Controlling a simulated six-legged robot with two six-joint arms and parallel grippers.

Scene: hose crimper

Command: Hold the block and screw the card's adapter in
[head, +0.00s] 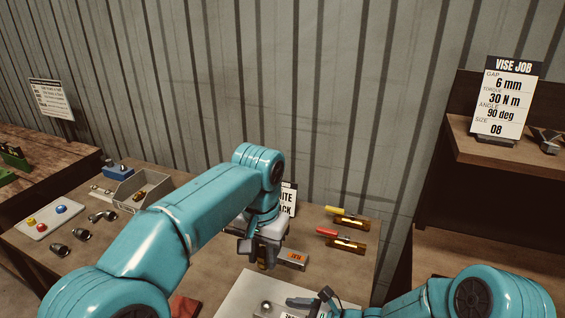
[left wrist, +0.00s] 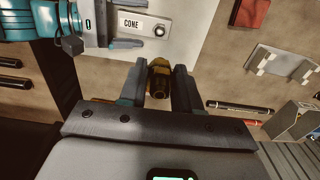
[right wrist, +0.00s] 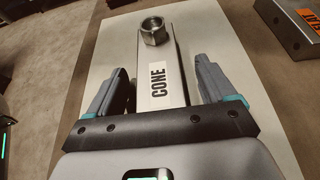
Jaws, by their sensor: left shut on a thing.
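The grey block (right wrist: 155,60), labelled CONE, has a round threaded port at its far end. It lies on a pale mat (head: 240,296). My right gripper (right wrist: 165,75) straddles it, one finger on each side. The block also shows in the left wrist view (left wrist: 132,22). My left gripper (head: 262,250) is shut on a brass adapter (left wrist: 158,78), held pointing down above the table, behind the block and apart from it. The card (head: 505,97) reads VISE JOB, 6 mm, 30 N m, 90 deg, size 08.
A grey block with an orange label (head: 292,259) stands close to my left gripper. Red-handled (head: 345,243) and yellow-handled (head: 350,219) tools lie at right. An open bin (head: 140,190), a tray with coloured buttons (head: 48,220) and several metal fittings are at left.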

